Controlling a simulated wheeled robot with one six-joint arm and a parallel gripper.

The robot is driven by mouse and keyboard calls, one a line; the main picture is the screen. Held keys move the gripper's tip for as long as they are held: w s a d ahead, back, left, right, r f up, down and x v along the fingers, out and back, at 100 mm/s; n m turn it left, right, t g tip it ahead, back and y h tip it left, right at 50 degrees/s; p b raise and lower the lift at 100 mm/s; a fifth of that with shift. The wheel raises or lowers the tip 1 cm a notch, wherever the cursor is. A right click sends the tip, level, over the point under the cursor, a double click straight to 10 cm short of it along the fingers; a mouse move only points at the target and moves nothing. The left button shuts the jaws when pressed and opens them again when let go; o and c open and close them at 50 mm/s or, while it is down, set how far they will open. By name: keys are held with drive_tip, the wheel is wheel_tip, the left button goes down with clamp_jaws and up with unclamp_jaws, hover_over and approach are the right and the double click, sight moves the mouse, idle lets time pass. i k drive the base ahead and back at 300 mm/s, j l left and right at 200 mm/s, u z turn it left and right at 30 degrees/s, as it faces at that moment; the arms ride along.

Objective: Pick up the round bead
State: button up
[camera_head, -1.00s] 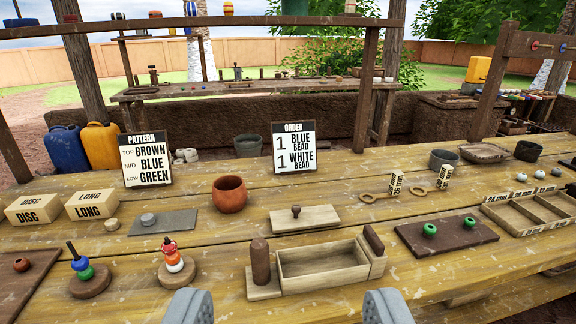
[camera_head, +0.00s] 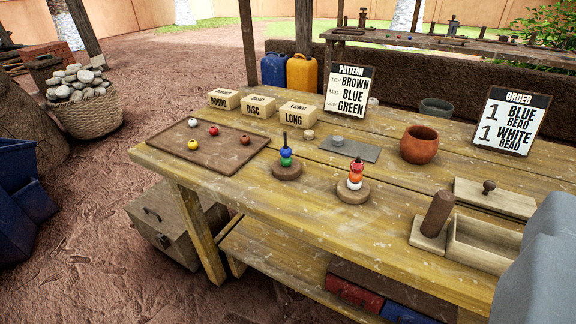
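Several small beads lie apart on a brown board (camera_head: 222,160) at the left end of the table: a white bead (camera_head: 193,122), a red bead (camera_head: 213,131), a yellow bead (camera_head: 193,144) and a dark red bead (camera_head: 245,140). All look roundish, and their exact shapes are too small to tell apart. A box marked ROUND (camera_head: 224,99) stands behind the board. Part of my gripper (camera_head: 540,265) shows as a large grey shape at the lower right, far from the beads. Its other finger is out of view.
DISC (camera_head: 258,105) and LONG (camera_head: 298,114) boxes stand beside the ROUND box. Two pegged bead stacks, one green and blue (camera_head: 286,158) and one white, orange and red (camera_head: 355,176), stand right of the board. A clay pot (camera_head: 419,145) and pattern sign (camera_head: 347,92) are further right.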

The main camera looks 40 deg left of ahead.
sight(245, 139)
drive_tip(key=u, duration=1.35)
drive_tip(key=z, duration=0.3)
